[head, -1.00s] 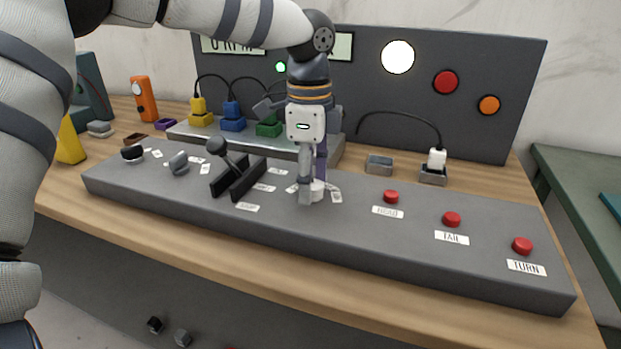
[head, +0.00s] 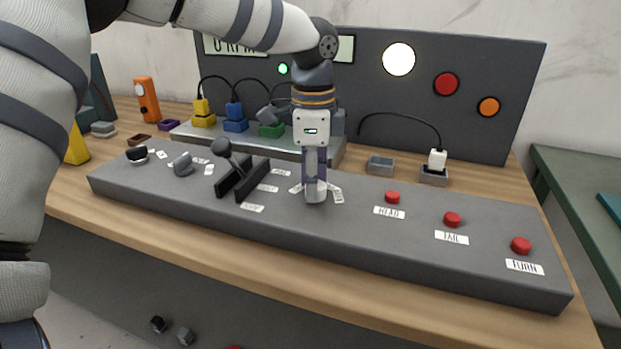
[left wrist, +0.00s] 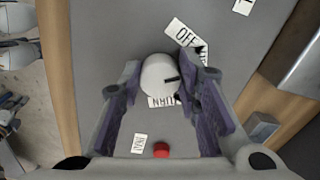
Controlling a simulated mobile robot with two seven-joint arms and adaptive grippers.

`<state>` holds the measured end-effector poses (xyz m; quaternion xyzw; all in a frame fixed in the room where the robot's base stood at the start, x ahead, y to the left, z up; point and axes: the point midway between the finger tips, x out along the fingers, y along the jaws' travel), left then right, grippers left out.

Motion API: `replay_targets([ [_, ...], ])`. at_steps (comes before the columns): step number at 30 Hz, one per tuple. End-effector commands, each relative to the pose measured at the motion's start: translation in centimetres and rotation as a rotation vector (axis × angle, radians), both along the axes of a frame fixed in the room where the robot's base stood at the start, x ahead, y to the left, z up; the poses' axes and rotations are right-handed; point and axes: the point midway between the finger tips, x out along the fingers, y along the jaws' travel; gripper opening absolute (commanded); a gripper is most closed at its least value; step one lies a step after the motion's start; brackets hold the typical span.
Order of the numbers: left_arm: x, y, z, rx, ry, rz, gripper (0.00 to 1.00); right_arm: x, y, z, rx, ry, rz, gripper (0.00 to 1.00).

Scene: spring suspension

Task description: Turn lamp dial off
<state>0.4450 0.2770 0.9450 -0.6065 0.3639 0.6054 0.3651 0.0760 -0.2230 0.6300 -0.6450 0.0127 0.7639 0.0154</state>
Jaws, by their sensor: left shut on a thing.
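The lamp dial (left wrist: 156,72) is a round white knob with a dark pointer mark toward the right in the left wrist view. An OFF label (left wrist: 186,37) lies above and right of it; a partly hidden label is just below. My left gripper (left wrist: 158,80) points down with a finger on each side of the dial, shut on it. In the head view the left gripper (head: 315,192) stands at the middle of the grey console (head: 270,219), and its fingers hide most of the dial. The large white lamp (head: 398,58) on the back panel is bright. My right gripper is not in view.
A black-sided lever (head: 229,165) stands just left of the gripper. Red HEAD (head: 392,197), TAIL (head: 453,219) and TURN (head: 521,245) buttons are to the right. Colored plugs (head: 236,118) and a white plug (head: 437,159) sit behind the console.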

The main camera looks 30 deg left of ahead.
Motion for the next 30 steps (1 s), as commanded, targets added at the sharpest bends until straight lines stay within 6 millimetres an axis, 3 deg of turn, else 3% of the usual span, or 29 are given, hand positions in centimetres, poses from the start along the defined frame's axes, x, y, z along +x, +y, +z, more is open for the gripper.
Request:
replay_targets([
  [6,-0.17,-0.01,0.31,0.002,-0.003,0.175,0.03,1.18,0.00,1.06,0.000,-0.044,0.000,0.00],
  [18,-0.21,-0.16,0.00,0.000,0.002,0.491,0.03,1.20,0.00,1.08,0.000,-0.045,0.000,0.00],
  [30,-0.25,-0.21,-0.06,-0.001,0.002,0.656,0.03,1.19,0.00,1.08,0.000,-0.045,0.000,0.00],
])
